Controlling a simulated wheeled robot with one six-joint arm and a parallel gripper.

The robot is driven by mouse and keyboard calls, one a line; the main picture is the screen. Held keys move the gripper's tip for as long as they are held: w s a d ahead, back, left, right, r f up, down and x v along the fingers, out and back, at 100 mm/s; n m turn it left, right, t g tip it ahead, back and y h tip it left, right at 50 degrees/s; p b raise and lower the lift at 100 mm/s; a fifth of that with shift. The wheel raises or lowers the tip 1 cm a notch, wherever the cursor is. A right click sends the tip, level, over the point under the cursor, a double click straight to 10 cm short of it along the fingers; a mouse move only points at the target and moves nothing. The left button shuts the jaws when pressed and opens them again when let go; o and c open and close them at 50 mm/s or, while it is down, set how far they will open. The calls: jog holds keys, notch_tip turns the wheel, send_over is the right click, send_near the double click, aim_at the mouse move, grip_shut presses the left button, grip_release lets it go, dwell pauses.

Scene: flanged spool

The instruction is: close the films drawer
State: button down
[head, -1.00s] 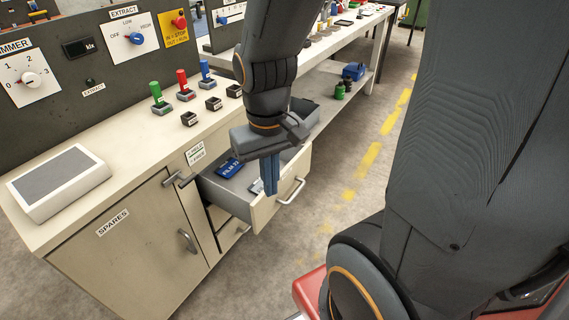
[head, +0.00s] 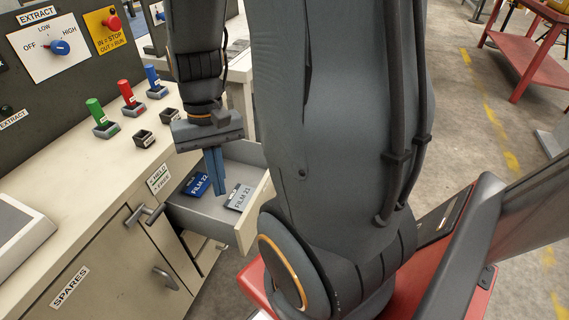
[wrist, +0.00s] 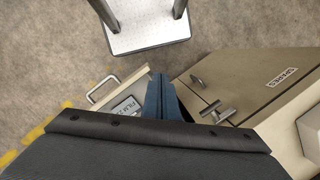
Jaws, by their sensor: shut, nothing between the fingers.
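The films drawer (head: 200,221) stands open below the bench top. It holds a blue FILM 22 packet (head: 197,184) and a pale FILM 23 packet (head: 239,198). Its front panel (head: 254,215) is partly behind my arm in the head view; in the wrist view its front handle (wrist: 103,90) shows. My gripper (head: 217,187) points down with its blue fingers together and empty. The fingers overlap the drawer's inside in the head view, between the two packets. They also show in the wrist view (wrist: 166,95). I cannot tell whether they touch the drawer.
A T-shaped latch handle (head: 144,215) juts out beside the drawer, under a HELD/FREE label. The SPARES cupboard door (head: 110,270) is shut. Red, green and blue knobs stand on the bench top (head: 75,165). A red table (head: 525,55) stands far right, with open floor before it.

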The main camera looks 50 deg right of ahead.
jog(key=w+d+f+m+t+y+b, duration=0.2)
jog(key=d+f+m+t+y+b, duration=0.4)
jog(key=d+f+m+y+b, duration=0.65)
jog(key=s+d+f+m+t+h+b, duration=0.1)
jog(key=s+d+f+m+t+h, duration=0.15)
jog(key=d+m+t, duration=0.4)
jog(key=s+d+f+m+t+h+b, duration=0.1)
jog(key=s+d+f+m+t+h, duration=0.15)
jog(key=d, duration=0.65)
jog(key=s+d+f+m+t+h+b, duration=0.2)
jog(key=s+d+f+m+t, duration=0.1)
jog(key=d+m, duration=0.4)
jog(key=w+a, duration=0.2)
jog(key=w, duration=0.4)
jog(key=w+a+n+b, duration=0.1)
jog(key=w+a, duration=0.1)
jog(key=w, duration=0.4)
jog(key=shift+w+a, duration=0.25)
jog(key=shift+w, duration=0.1)
jog(key=shift+w, duration=0.1)
